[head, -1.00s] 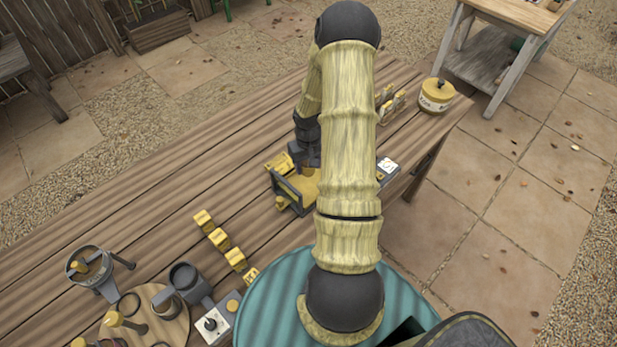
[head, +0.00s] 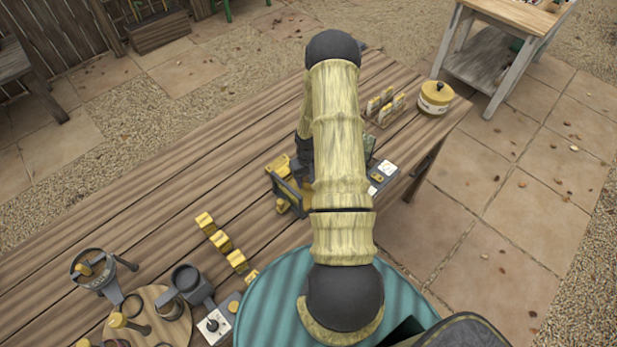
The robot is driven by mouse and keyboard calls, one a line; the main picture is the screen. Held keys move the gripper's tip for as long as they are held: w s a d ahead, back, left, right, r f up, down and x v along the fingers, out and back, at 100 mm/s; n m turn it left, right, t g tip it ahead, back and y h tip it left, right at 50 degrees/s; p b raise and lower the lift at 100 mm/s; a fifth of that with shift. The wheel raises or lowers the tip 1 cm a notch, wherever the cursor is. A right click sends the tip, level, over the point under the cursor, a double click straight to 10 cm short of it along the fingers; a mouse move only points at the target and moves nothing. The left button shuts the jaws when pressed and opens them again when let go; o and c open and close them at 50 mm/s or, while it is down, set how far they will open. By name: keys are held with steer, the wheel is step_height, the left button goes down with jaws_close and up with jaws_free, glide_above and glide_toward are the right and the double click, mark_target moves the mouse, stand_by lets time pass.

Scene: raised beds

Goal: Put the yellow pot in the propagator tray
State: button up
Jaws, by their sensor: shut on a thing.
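My gripper (head: 303,172) is low over the middle of the table, at the end of my dark wrist. My own arm hides much of it. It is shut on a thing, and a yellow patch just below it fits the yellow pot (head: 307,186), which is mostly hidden. A dark upright frame (head: 288,194) stands just left of the gripper, with yellow parts beside it. I cannot tell whether this frame belongs to the propagator tray, and I cannot make the tray out with certainty.
Yellow blocks (head: 221,241) stand in a row at front left. A round board (head: 150,330) with tools and a white dial box (head: 213,326) are nearer. A white-faced device (head: 384,172), a label rack (head: 385,108) and a yellow tin (head: 435,97) are at right. The left tabletop is clear.

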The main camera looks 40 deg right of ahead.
steer(key=shift+f, duration=0.15)
steer(key=o, duration=1)
step_height(320, 180, up, 12)
steer(key=b, duration=0.2)
steer(key=shift+r+b, duration=0.2)
steer(key=shift+b, duration=0.15)
